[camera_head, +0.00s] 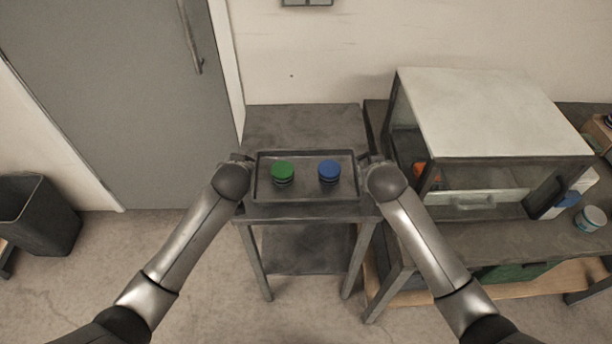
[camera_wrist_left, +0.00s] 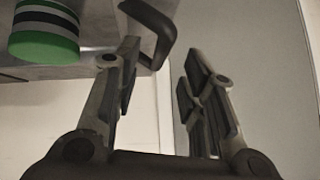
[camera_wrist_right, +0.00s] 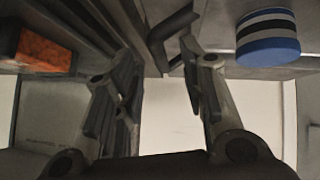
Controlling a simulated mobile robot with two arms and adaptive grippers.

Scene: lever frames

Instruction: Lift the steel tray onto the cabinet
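The steel tray (camera_head: 306,183) rests level on a small dark table. It carries a green-topped can (camera_head: 282,172) and a blue-topped can (camera_head: 329,171), both upright. My left gripper (camera_head: 242,160) is at the tray's left end; in the left wrist view its fingers are apart, with a dark tray handle (camera_wrist_left: 158,30) near their tips. My right gripper (camera_head: 371,161) is at the right end; in the right wrist view its fingers are apart, with the other handle (camera_wrist_right: 172,32) near their tips. The cabinet (camera_head: 490,112), pale-topped with glass sides, stands to the right.
The cabinet's pale top is bare. It stands on a dark workbench (camera_head: 455,240) with a small white jar (camera_head: 590,219) at its right. The small table (camera_head: 300,115) has bare surface behind the tray. A bin (camera_head: 38,215) and a door (camera_head: 120,90) are at left.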

